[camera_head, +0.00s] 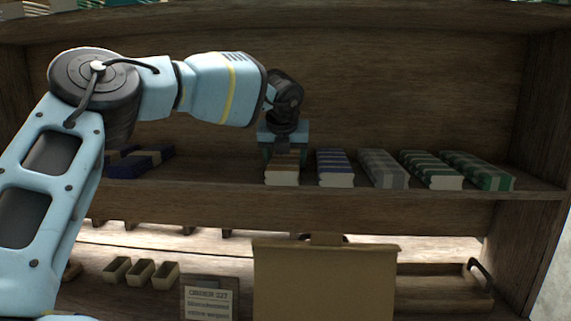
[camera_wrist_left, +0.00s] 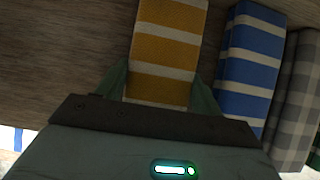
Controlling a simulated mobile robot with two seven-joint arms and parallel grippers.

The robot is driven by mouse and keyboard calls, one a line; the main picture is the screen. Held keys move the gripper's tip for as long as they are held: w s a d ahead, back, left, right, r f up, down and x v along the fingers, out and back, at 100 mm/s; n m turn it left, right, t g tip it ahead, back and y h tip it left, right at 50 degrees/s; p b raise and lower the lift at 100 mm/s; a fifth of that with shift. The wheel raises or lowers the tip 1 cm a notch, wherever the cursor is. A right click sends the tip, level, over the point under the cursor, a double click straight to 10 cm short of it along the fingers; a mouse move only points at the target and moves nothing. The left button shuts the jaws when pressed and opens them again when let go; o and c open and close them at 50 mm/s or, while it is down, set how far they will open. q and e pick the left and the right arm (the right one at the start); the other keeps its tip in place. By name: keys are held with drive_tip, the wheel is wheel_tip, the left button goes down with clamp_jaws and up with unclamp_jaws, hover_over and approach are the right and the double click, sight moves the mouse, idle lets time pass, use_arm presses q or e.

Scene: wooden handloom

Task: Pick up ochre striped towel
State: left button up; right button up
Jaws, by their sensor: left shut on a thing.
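The ochre striped towel (camera_head: 282,176) is folded and lies on the wooden shelf in the head view, at the left end of a row of towels. In the left wrist view the ochre towel (camera_wrist_left: 168,50) shows ochre and pale stripes and runs up from the gripper. My left gripper (camera_head: 285,150) reaches down over it, with its green fingers on either side. In the left wrist view my left gripper (camera_wrist_left: 161,92) is shut on the towel's near part. The fingertips are partly hidden in the head view. My right gripper is not in view.
A blue striped towel (camera_head: 335,168) lies close on the right, then a grey checked towel (camera_head: 383,168) and green striped towels (camera_head: 432,170). Dark blue cloths (camera_head: 138,162) lie at left. The shelf edge (camera_head: 230,192) runs in front, and a tan panel (camera_head: 325,285) stands below.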

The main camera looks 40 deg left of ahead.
sight(285, 158)
use_arm(q)
drive_tip(key=shift+r, duration=0.15)
drive_tip(key=shift+r+b, duration=0.35)
drive_tip(key=shift+r, duration=1)
drive_tip(key=shift+d+r, duration=0.1)
drive_tip(key=shift+r, duration=0.2)
drive_tip(key=s+d+r+b, duration=0.1)
drive_tip(key=s+d+b, duration=0.3)
drive_tip(key=s+d, duration=0.7)
drive_tip(key=shift+d+r, duration=0.2)
drive_tip(key=shift+r, duration=0.05)
